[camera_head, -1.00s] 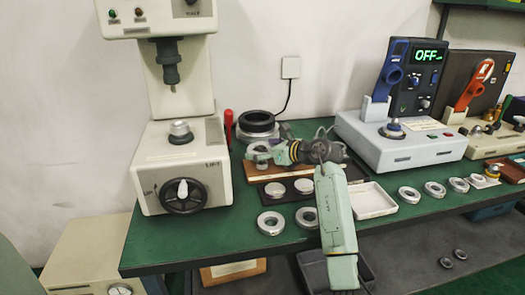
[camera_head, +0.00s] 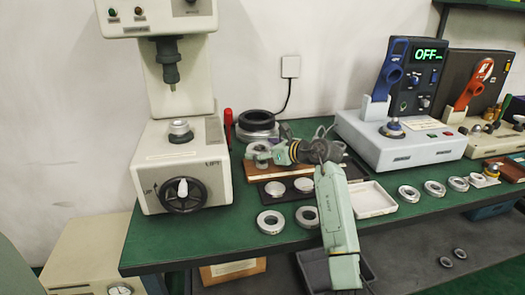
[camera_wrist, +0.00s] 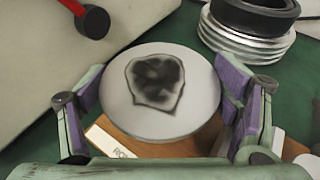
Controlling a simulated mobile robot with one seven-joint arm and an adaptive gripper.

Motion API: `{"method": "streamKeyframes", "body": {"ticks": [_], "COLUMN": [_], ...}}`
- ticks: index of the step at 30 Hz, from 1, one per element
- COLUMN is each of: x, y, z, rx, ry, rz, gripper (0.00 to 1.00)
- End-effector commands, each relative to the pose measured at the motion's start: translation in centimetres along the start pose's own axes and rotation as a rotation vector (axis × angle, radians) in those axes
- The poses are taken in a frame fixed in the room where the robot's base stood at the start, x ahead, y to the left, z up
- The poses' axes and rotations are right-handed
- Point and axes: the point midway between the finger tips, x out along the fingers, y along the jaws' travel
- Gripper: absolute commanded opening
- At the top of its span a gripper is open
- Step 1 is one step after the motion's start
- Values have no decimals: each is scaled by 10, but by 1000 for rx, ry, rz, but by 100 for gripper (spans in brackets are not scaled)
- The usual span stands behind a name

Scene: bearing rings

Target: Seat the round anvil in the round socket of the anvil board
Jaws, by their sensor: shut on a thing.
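The round anvil (camera_wrist: 150,120) is a pale grey disc with a dark irregular patch on its top face. My gripper (camera_wrist: 163,95) is shut on it, with one purple-padded finger on each side. In the head view my gripper (camera_head: 262,152) is above the back left of the bench, over the brown wooden anvil board (camera_head: 262,173). In the wrist view part of the board (camera_wrist: 150,149) and a white label beginning "RO" show below the disc. The round socket is hidden, and I cannot tell how high the anvil is above the board.
Black and silver stacked rings (camera_head: 257,125) stand just behind my gripper. The cream press (camera_head: 180,165) is to the left, with a red-handled tool (camera_head: 228,122) beside it. A dark plate (camera_head: 290,190) with pale discs lies in front. A white tray (camera_head: 371,199) is to the right.

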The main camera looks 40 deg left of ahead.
Motion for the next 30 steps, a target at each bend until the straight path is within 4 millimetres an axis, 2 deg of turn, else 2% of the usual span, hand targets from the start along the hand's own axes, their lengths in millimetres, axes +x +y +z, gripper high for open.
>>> {"method": "streamKeyframes", "body": {"ticks": [7,30], "x": [0,-4], "y": [0,0], "z": [-3,9], "rx": [6,3], "ry": [5,1], "rz": [1,0], "gripper": [28,28]}}
